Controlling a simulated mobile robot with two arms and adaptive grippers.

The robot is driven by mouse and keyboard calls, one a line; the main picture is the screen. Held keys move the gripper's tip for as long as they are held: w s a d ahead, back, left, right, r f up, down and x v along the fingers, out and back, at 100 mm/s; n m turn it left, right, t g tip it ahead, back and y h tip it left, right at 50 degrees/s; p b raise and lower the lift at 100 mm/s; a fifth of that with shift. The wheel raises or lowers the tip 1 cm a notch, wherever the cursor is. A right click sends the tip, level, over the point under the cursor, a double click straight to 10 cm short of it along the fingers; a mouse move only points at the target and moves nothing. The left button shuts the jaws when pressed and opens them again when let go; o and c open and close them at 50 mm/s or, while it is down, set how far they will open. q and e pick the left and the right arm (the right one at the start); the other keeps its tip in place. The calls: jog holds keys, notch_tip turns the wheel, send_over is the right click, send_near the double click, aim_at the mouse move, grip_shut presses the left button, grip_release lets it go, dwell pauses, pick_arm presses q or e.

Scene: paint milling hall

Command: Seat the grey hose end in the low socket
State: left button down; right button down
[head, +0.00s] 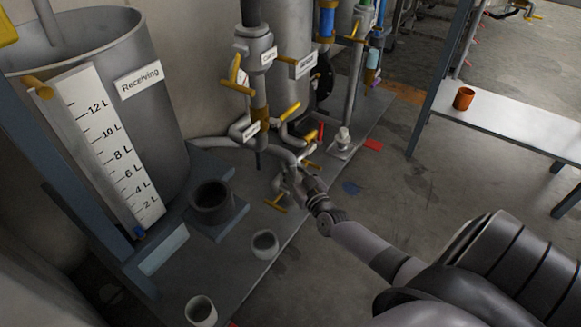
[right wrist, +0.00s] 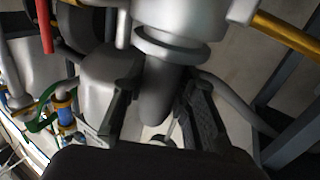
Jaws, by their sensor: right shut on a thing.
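The grey hose (head: 262,142) runs across the bench among the pipes and bends down toward my right gripper (head: 291,176). In the right wrist view, the grey hose end (right wrist: 156,98) is a smooth round piece between the two dark fingers, which are shut on it. A wider grey ringed fitting (right wrist: 170,46) sits right at its far end. I cannot tell whether this is the low socket, or whether the two are joined or just lined up. In the head view, my gripper and the pipework hide the hose end. My left gripper is not in view.
A receiving tank (head: 150,85) with a litre scale stands at the left. Grey cups (head: 265,243) stand at the bench's front. An orange cup (head: 463,98) is on a table at the right. Open floor lies between.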

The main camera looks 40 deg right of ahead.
jog(key=shift+r, duration=0.15)
jog(key=c, duration=1.2)
grip_release()
jog(key=shift+s+a+f, duration=0.1)
jog(key=shift+s+f, duration=0.1)
jog(key=shift+s, duration=0.35)
jog(key=s+a, duration=0.1)
jog(key=s, duration=1)
jog(key=shift+a, duration=0.25)
jog(key=shift+w, duration=0.1)
